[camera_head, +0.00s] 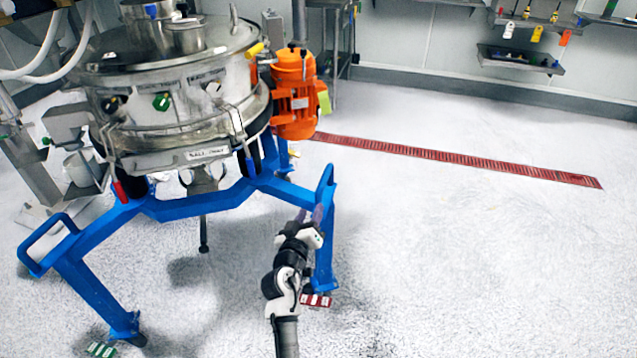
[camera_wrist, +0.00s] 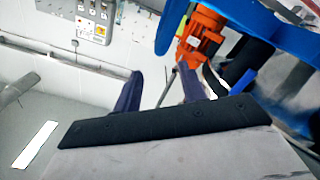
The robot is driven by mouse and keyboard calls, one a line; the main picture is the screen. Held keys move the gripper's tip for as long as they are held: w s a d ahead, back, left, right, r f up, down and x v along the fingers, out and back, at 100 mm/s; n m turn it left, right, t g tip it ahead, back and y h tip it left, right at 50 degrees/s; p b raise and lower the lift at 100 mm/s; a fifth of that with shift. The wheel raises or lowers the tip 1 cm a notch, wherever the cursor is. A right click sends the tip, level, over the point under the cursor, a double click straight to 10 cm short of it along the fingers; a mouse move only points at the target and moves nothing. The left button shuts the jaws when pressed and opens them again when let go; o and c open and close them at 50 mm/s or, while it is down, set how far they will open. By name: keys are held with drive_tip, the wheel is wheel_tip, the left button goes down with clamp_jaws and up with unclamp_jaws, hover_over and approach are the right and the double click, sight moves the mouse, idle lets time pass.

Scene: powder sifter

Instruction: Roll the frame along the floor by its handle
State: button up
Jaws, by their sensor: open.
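The blue frame (camera_head: 205,204) stands on the floor and carries a round steel sifter (camera_head: 175,95). A right-hand handle (camera_head: 326,178) rises at its right corner, and a left-hand handle (camera_head: 45,243) sits at its left corner. My gripper (camera_head: 316,212) is beside the right leg, just below the right handle. In the wrist view my gripper (camera_wrist: 155,85) has its two dark fingers apart, with no handle seen between them. Part of the blue frame (camera_wrist: 255,35) shows beyond them at the upper right. I cannot tell if a finger touches the frame.
An orange motor (camera_head: 296,95) hangs on the sifter's right side. Red (camera_head: 316,300) and green (camera_head: 101,349) pedals sit at the feet. A red drain grate (camera_head: 460,160) crosses the floor behind. Wall shelves (camera_head: 520,60) stand at the back right. Floor to the right is clear.

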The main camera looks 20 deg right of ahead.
sight(321, 185)
drive_tip(key=p+x, duration=0.1)
drive_tip(key=x, duration=1.1)
drive_tip(key=shift+p, duration=0.3)
drive_tip(key=shift+c, duration=0.4)
drive_tip(key=shift+d, duration=0.1)
clamp_jaws()
